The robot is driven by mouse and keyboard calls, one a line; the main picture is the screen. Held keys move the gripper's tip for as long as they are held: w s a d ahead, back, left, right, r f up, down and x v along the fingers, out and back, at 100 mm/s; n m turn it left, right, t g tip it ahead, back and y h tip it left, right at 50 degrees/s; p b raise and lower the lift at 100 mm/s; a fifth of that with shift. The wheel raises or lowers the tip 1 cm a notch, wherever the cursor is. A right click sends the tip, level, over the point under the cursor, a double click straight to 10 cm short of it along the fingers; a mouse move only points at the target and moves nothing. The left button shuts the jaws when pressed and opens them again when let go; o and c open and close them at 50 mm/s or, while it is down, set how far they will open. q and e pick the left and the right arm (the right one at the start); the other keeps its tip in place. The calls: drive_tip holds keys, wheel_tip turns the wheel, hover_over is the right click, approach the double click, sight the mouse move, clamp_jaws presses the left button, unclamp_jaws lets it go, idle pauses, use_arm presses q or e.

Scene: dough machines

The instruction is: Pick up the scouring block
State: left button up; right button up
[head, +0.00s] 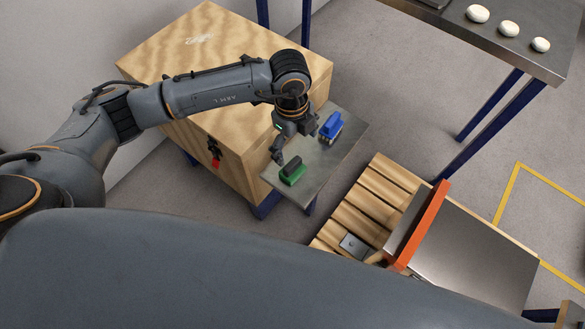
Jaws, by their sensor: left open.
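A green block with a dark top, which looks like the scouring block (291,176), lies on a small grey metal shelf (308,188) in the head view. My left gripper (281,154) is open and points down just above and behind the block, close to its upper left end. I cannot tell whether a fingertip touches the block. Nothing shows between the fingers. My right gripper is not in view.
A blue brush-like object (331,122) stands on the shelf behind the block. A wooden chest (190,60) adjoins the shelf on the left. A slatted wooden pallet (352,211) with an orange-edged metal plate lies right. A metal table (505,48) holds pale dough balls.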

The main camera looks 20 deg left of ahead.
sight(293, 163)
use_arm(q)
drive_tip(key=shift+y, duration=0.4)
drive_tip(key=f, duration=0.2)
drive_tip(key=a+f, duration=0.1)
drive_tip(key=f, duration=0.4)
drive_tip(key=shift+w+a+f, duration=0.3)
drive_tip(key=shift+w+d+f, duration=0.1)
drive_tip(key=shift+w+f, duration=0.05)
drive_tip(key=shift+f, duration=1.4)
drive_tip(key=shift+w+d+f, duration=0.1)
drive_tip(key=shift+w+f, duration=0.05)
drive_tip(key=shift+f, duration=1.35)
drive_tip(key=shift+c, duration=0.3)
drive_tip(key=c, duration=1.2)
drive_tip(key=shift+r, duration=0.1)
